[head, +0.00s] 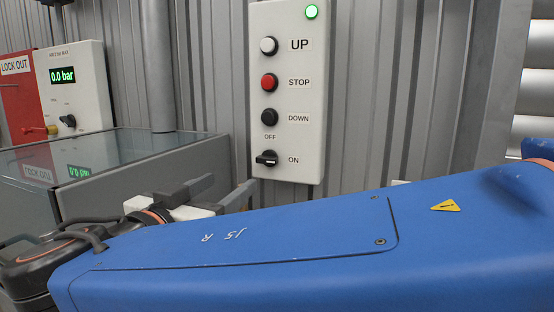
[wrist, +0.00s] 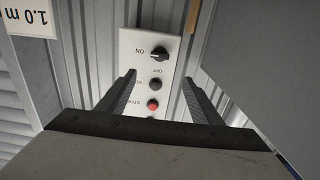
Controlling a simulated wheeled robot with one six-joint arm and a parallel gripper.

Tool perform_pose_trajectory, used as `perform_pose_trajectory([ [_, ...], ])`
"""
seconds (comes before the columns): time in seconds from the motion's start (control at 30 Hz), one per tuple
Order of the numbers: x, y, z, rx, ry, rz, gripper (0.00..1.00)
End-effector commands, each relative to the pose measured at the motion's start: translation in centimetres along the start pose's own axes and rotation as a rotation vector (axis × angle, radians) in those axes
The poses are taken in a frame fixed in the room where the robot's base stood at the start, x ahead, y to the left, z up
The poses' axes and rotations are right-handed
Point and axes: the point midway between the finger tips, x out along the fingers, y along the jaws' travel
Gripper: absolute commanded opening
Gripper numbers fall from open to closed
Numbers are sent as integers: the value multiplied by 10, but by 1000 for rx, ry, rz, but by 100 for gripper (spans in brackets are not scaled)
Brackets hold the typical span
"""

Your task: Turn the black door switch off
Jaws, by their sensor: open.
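The black door switch (head: 267,158) is a rotary knob low on a white control panel (head: 318,100). Its handle lies roughly level, in line with the ON label at its right; the OFF label is above it. My gripper (head: 234,181) is open and empty, just left of and slightly below the switch in the head view. In the wrist view the panel appears upside down, and the switch (wrist: 160,53) shows beyond the fingertips of my gripper (wrist: 160,77), roughly centred between them. The fingers look apart from the knob.
Above the switch are a black DOWN button (head: 269,117), a red STOP button (head: 269,82), a white UP button (head: 268,45) and a lit green lamp (head: 312,11). A glass-topped grey box (head: 110,165) stands at left, before a pressure panel (head: 85,100) reading 0.0 bar.

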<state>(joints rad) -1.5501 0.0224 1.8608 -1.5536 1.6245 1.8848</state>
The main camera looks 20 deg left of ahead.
Motion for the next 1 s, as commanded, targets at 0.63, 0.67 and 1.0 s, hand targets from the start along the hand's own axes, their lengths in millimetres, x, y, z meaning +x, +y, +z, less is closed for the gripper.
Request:
perform_pose_trajectory([
  [0.63, 93, 1, 0, -1, 0, 4, 59],
  [0.67, 98, 1, 0, -1, 0, 5, 59],
  [1.0, 151, 2, 0, -1, 0, 4, 59],
])
